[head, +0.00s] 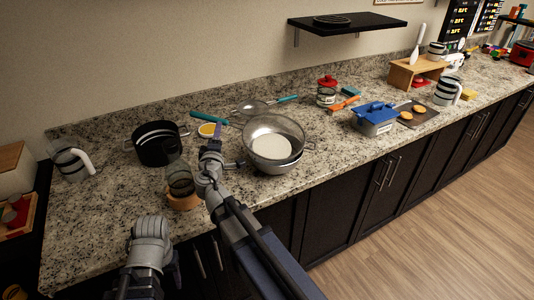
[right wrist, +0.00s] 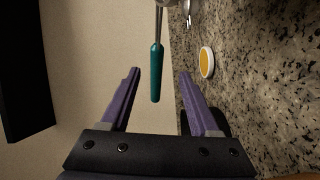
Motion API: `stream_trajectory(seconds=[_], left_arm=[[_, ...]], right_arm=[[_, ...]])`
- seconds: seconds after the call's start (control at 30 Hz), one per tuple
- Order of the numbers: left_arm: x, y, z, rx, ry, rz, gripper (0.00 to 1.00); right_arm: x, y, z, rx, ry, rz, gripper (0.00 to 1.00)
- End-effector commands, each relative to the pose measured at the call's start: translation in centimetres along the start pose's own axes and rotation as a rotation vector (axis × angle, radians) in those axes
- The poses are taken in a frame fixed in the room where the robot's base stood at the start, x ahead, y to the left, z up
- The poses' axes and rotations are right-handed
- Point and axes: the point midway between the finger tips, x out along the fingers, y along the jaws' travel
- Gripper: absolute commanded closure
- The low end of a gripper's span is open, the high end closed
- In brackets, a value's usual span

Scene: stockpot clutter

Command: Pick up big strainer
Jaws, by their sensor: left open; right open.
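The big strainer (head: 270,124) is a metal mesh bowl with a teal handle. It sits over a silver pot (head: 276,167) near the middle of the counter, its handle pointing left. My right arm reaches over the counter, its wrist by the handle's left side. In the right wrist view my open right gripper (right wrist: 160,72) has the teal strainer handle (right wrist: 157,73) in line between its purple fingers. The handle looks a little beyond the fingertips, without visible contact. My left gripper (head: 146,286) is low at the front edge, open and away from the strainer.
A black pot (head: 158,150) and a glass jar on a wooden base (head: 182,200) stand left of my right wrist. A small yellow-topped dish (head: 207,130) lies near the handle. A smaller strainer (head: 253,107) lies behind. A blue-lidded box (head: 374,118) stands right.

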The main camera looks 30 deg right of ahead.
Motion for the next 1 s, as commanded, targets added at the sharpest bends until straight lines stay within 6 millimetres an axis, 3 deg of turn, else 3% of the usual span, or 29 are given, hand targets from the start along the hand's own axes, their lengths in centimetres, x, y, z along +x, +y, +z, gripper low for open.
stream_trajectory(seconds=[0.1,0.27,0.5,0.77,1.0], left_arm=[[0.9,0.1,0.0,0.001,0.000,0.000,0.43],[0.7,0.1,0.0,0.001,0.000,0.000,0.43],[0.7,0.1,0.0,0.000,0.000,0.000,0.43],[0.6,0.1,0.0,0.000,0.000,0.000,0.43],[0.2,0.0,0.0,0.000,0.000,0.000,0.43]], right_arm=[[0.4,-0.4,-0.4,-0.038,0.034,0.021,0.38],[0.5,-0.1,-0.6,-0.047,0.041,0.025,0.38],[2.8,-0.1,-0.7,-0.045,0.039,0.025,0.38],[3.6,0.0,-0.7,-0.044,0.038,0.024,0.38],[6.9,0.5,-1.0,-0.044,0.037,0.024,0.38]])
